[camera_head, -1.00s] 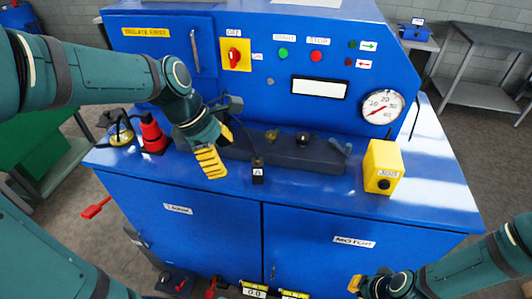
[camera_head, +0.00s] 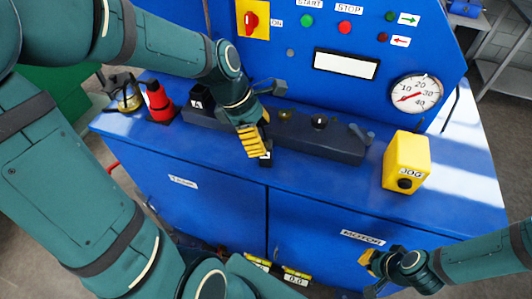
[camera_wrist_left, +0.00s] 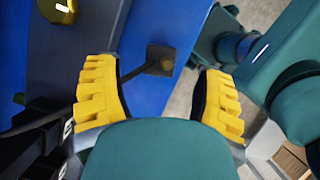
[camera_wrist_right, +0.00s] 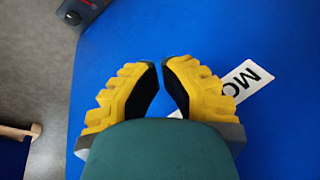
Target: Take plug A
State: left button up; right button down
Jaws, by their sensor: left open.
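Plug A (camera_head: 266,159), a small dark block with a white label, is at the front of the blue worktop, partly hidden by my left gripper (camera_head: 260,134). In the left wrist view plug A (camera_wrist_left: 160,60) is a dark square block with a cable running to the left. My left gripper (camera_wrist_left: 162,78) is open, with plug A showing in the gap, slightly past the fingertips; I see no contact. My right gripper (camera_head: 371,268) is low in front of the motor door. In the right wrist view its fingertips (camera_wrist_right: 161,68) are close together with a narrow gap and nothing between them.
A long dark bar (camera_head: 335,143) with knobs runs behind plug A. A red object (camera_head: 159,102) and a black labelled block (camera_head: 200,97) are at the left. The front right of the worktop is clear.

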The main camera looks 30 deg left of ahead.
aim_at(265, 143)
pick_arm(q)
jog(key=b+x, duration=0.1)
jog(key=x, duration=0.4)
jog(key=shift+f, duration=0.15)
grip_shut()
